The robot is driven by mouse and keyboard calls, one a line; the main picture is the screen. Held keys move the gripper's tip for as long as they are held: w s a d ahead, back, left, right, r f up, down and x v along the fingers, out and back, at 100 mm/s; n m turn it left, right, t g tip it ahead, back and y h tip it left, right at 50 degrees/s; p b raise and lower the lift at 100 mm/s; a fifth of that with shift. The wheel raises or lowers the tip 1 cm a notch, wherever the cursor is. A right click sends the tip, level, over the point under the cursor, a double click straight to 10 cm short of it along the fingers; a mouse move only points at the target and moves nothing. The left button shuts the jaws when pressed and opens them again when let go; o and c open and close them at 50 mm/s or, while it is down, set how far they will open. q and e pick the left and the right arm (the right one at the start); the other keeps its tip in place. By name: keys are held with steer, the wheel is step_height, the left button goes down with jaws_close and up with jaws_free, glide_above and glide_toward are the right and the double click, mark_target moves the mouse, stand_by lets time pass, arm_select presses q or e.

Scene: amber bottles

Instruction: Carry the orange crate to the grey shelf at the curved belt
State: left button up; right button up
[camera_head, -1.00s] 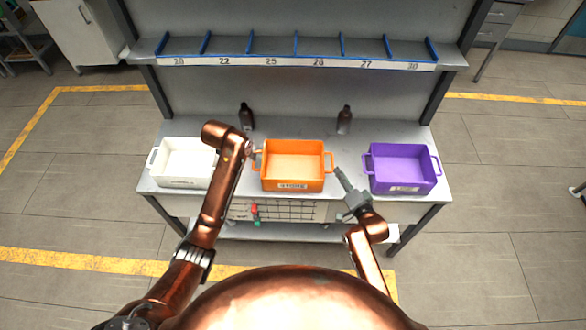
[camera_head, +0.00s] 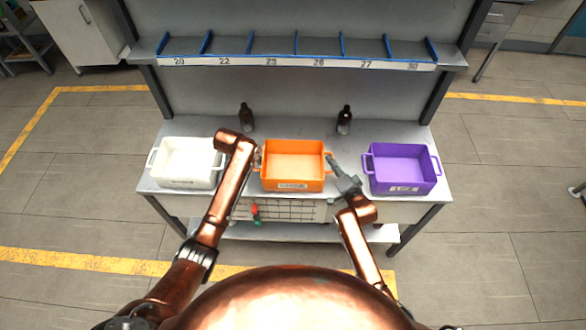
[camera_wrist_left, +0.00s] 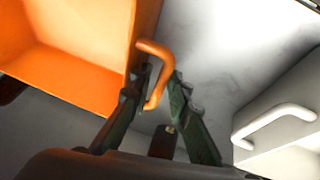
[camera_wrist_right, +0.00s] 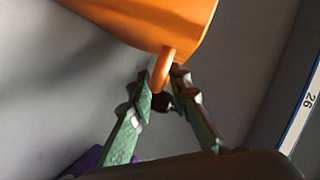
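The orange crate (camera_head: 292,180) stands empty on the grey workbench between a white and a purple crate. My left gripper (camera_head: 256,158) is at its left handle. In the left wrist view, the open fingers (camera_wrist_left: 160,85) stand on either side of the orange handle (camera_wrist_left: 154,47), with a gap visible. My right gripper (camera_head: 330,159) is at the right handle. In the right wrist view, its fingers (camera_wrist_right: 163,80) straddle that handle (camera_wrist_right: 163,66) closely and look open; contact is hard to judge. No curved belt is in view.
The white crate (camera_head: 185,183) is close left of my left arm. The purple crate (camera_head: 403,188) is right of my right gripper. Two dark bottles (camera_head: 246,117) (camera_head: 344,120) stand behind the orange crate. A numbered shelf (camera_head: 300,62) spans above the bench (camera_head: 295,129).

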arm_select(q)
steer(key=shift+w+f, duration=0.1)
steer(key=shift+f, duration=0.05)
arm_select(e)
steer(key=shift+w+a, duration=0.1)
steer(key=shift+w, duration=0.1)
arm_select(q)
steer(key=shift+c, duration=0.5)
arm_select(e)
steer(key=shift+c, duration=0.5)
arm_select(q)
jaws_close()
arm_select(e)
jaws_close()
